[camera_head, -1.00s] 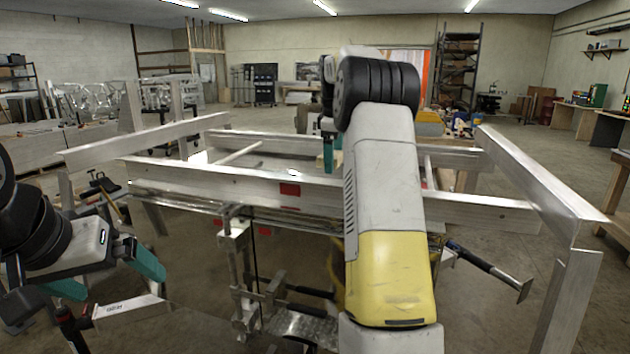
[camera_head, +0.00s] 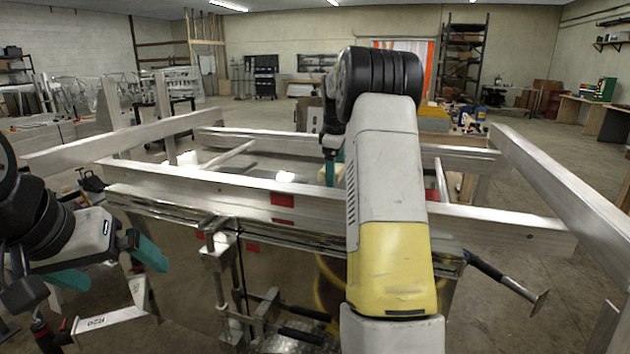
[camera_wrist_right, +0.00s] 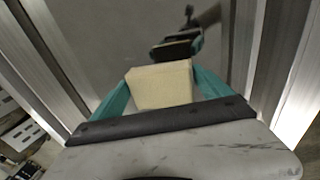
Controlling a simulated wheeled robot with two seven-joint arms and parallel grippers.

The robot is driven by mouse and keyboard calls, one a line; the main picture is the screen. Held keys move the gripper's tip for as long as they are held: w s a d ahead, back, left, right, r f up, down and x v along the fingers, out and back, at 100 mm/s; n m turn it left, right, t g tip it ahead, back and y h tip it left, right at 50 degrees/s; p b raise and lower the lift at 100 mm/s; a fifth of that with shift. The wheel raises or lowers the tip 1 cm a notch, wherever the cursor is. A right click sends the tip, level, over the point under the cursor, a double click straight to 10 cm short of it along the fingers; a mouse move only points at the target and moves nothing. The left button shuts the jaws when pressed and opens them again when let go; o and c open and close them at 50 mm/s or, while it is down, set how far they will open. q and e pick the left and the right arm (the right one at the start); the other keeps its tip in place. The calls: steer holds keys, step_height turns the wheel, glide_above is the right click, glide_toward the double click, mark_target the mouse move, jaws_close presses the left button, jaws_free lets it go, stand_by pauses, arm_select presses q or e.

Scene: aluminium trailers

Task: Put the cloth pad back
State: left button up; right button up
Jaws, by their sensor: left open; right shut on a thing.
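The cloth pad (camera_wrist_right: 162,85) is a cream, block-shaped piece between the two teal fingers of my right gripper (camera_wrist_right: 165,88) in the right wrist view. The fingers are shut on its sides. In the head view my right arm reaches over the near aluminium beam, and its gripper (camera_head: 331,170) points down inside the trailer frame; the pad is mostly hidden there by my arm. My left gripper (camera_head: 107,266) is open and empty at the lower left, in front of the frame.
The aluminium trailer frame (camera_head: 200,181) spans the view, with a long side beam (camera_head: 560,180) at right. Clamps (camera_head: 222,265) hang on its near side, and a dark-handled tool (camera_head: 500,275) sticks out to the right. Open floor (camera_head: 560,290) lies at lower right.

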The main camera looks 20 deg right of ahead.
steer(key=shift+s+x, duration=0.15)
steer(key=shift+x, duration=0.65)
steer(key=shift+s+x, duration=0.2)
steer(key=shift+x, duration=0.6)
steer(key=shift+a+f, duration=0.15)
steer(key=shift+f, duration=0.25)
steer(key=shift+f, duration=0.35)
steer(key=o, duration=1.7)
steer(key=shift+r, duration=0.15)
